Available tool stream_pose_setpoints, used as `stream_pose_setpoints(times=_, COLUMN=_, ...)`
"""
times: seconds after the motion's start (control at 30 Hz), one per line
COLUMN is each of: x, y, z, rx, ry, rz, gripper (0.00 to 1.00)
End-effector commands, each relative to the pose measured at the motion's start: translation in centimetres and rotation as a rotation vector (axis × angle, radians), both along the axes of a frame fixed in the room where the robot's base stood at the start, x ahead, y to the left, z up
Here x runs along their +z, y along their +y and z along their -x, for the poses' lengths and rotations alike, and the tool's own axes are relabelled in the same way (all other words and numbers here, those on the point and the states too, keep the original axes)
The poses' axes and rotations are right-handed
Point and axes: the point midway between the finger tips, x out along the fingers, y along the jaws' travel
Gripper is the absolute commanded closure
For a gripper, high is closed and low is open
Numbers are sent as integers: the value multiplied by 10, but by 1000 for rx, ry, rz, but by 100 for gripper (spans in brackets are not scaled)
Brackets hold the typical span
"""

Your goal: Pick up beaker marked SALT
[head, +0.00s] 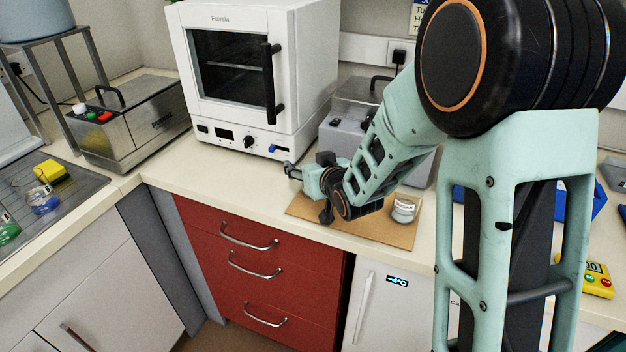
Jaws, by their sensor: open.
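My gripper (294,172) is at the end of my arm, low over the worktop in front of the white oven, and it is open. It points to the left, and nothing shows between its fingers. A small glass beaker (404,211) with a white label stands upright on the brown board, to the right of my gripper and apart from it. Its label is too small to read surely. No other labelled beaker is visible on the board, though my wrist and forearm hide part of it.
The brown board (398,235) lies near the worktop's front edge. The white oven (290,125) and a grey metal device (345,142) stand behind. A steel bath (135,130) stands left, near a sink holding small beakers (44,203). The worktop left of the board is clear.

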Motion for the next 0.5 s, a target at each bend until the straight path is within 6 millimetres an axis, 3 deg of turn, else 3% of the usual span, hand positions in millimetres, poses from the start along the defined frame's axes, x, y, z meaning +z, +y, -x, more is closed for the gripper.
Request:
stream_pose_setpoints(times=0.37, x=-5, y=4, z=-10, rx=0, ry=1, rz=1, gripper=42)
stream_pose_setpoints(times=0.5, x=-5, y=4, z=-10, rx=0, ry=0, rz=1, gripper=54)
